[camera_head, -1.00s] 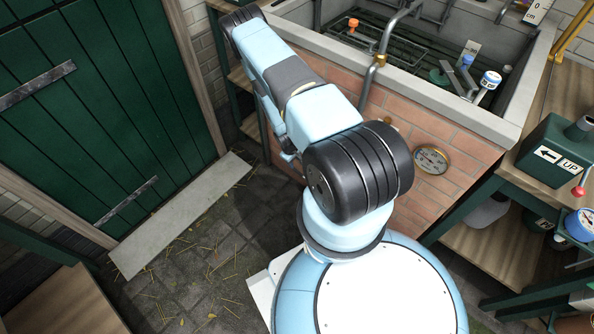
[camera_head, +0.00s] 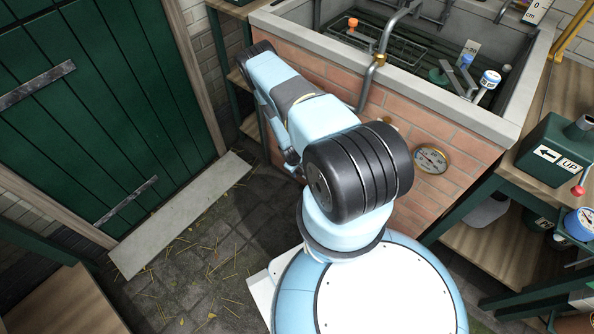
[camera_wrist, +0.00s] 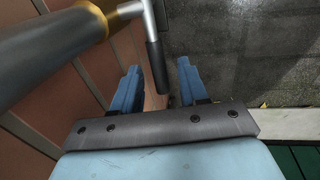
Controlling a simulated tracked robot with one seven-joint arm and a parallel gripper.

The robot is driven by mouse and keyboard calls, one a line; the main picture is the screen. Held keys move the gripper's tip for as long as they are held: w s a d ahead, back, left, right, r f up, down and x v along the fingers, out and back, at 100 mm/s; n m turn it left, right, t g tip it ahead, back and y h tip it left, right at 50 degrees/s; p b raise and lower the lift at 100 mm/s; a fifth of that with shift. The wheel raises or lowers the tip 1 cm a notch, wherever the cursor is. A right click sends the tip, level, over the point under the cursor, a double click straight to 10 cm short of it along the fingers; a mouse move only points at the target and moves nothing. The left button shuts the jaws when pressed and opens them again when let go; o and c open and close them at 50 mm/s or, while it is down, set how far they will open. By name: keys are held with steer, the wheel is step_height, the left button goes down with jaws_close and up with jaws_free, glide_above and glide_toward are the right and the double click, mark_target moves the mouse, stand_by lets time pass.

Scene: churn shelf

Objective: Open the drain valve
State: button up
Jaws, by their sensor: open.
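The drain valve shows in the wrist view as a thick dark pipe (camera_wrist: 50,45) with a brass collar (camera_wrist: 92,20) and a silver stem (camera_wrist: 135,9). A lever with a dark grip (camera_wrist: 156,65) runs from the stem. My gripper (camera_wrist: 159,80) is open, with one blue finger on each side of the lever's end in the picture. I cannot tell whether either finger touches it. In the head view my arm covers most of the valve and gripper area.
The brick trough (camera_head: 430,95) has a stone rim and a round gauge (camera_head: 431,158) on its front. A green door (camera_head: 90,110) stands at left, with a pale threshold board (camera_head: 180,220). A bench at right holds a green box (camera_head: 555,150). Stone floor lies open between.

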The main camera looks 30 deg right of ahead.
jaws_close()
stand_by(0.3)
stand_by(0.3)
